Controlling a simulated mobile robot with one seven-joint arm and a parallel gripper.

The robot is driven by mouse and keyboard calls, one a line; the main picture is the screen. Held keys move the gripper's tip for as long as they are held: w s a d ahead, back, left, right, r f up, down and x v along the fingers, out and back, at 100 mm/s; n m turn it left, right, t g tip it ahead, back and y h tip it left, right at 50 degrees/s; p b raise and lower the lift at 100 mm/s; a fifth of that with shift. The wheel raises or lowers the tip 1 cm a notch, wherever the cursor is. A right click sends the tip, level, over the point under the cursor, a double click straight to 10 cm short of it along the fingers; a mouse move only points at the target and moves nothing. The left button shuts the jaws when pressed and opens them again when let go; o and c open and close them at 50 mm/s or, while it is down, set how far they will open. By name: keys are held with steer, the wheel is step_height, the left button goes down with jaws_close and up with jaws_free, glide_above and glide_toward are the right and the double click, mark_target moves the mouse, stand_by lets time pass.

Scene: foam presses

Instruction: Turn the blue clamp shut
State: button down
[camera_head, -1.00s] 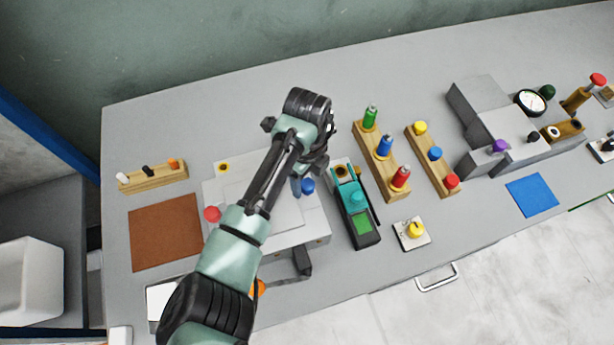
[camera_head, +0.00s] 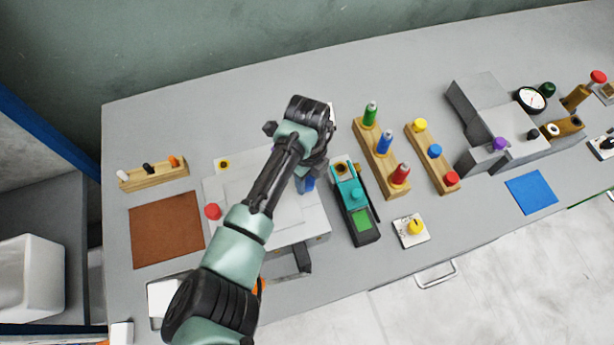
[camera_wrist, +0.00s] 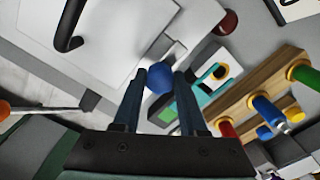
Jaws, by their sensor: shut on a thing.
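The blue clamp shows as a round blue knob (camera_wrist: 160,77) in the wrist view, at the edge of the pale press block (camera_wrist: 120,45). My gripper (camera_wrist: 161,80) has one finger on each side of this knob and is shut on it. In the head view the knob (camera_head: 310,184) is mostly hidden by my fingers and wrist, at the right side of the press. The clamp's lower parts are hidden, so its turn angle cannot be told.
A teal device with a green screen (camera_head: 361,219) stands close to the right of the knob. Wooden racks with coloured bottles (camera_head: 383,165) and caps (camera_head: 435,175) stand further right. A red knob (camera_head: 212,211) and brown mat (camera_head: 166,232) lie left.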

stand_by(0.3)
steer(key=n+p, duration=0.1)
steer(key=n, duration=0.4)
steer(key=shift+p, duration=0.3)
steer(key=n+p, duration=0.1)
steer(key=n, duration=0.3)
steer(key=n+p, duration=0.1)
steer(key=n, duration=0.4)
steer(key=shift+n, duration=1.9)
steer(key=shift+c, duration=2.2)
jaws_free()
